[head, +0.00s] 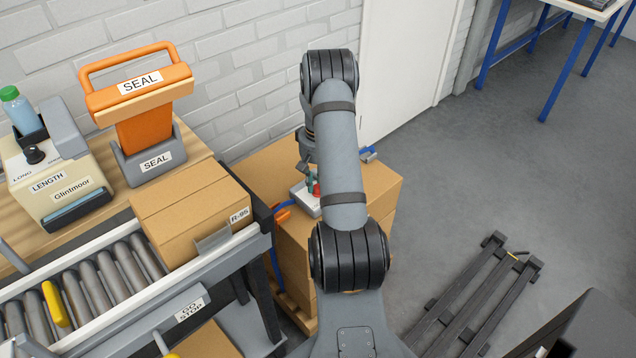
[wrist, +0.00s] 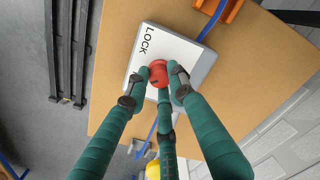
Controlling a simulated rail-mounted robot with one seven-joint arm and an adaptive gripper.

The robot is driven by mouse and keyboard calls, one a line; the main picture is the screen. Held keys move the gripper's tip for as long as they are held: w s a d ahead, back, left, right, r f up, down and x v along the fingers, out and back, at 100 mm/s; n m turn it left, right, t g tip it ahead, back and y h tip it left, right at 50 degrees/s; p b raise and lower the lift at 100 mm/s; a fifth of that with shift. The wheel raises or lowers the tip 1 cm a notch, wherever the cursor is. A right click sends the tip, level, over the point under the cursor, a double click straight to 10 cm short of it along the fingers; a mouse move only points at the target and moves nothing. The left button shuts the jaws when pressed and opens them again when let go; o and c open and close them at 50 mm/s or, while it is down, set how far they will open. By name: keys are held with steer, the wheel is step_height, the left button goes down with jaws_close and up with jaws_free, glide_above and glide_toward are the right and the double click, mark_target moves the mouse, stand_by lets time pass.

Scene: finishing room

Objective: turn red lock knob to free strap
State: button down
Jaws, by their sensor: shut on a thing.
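The red lock knob (wrist: 158,72) sits on a light grey lock plate (wrist: 186,57) marked LOCK, seen from above in the wrist view. My gripper (wrist: 160,80) has teal fingers closed around the knob, one at each side and one in front. In the head view the lock plate (head: 303,199) lies on top of a large cardboard box (head: 375,190), partly hidden by my arm. The blue strap (wrist: 213,22) runs from beside the plate near an orange piece (wrist: 233,8). The strap also shows in the head view (head: 283,205).
A roller conveyor (head: 105,275) with a carton (head: 190,215) marked R-95 stands at the left. Behind it are an orange SEAL tool (head: 140,90) and a LENGTH machine (head: 50,180). A dark rack (head: 475,295) lies on the floor at right. Open floor lies between.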

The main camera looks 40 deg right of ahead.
steer(key=shift+n, duration=0.5)
steer(key=c, duration=1.5)
jaws_free()
steer(key=shift+r, duration=0.1)
step_height(320, 180, up, 12)
steer(key=shift+f, duration=0.1)
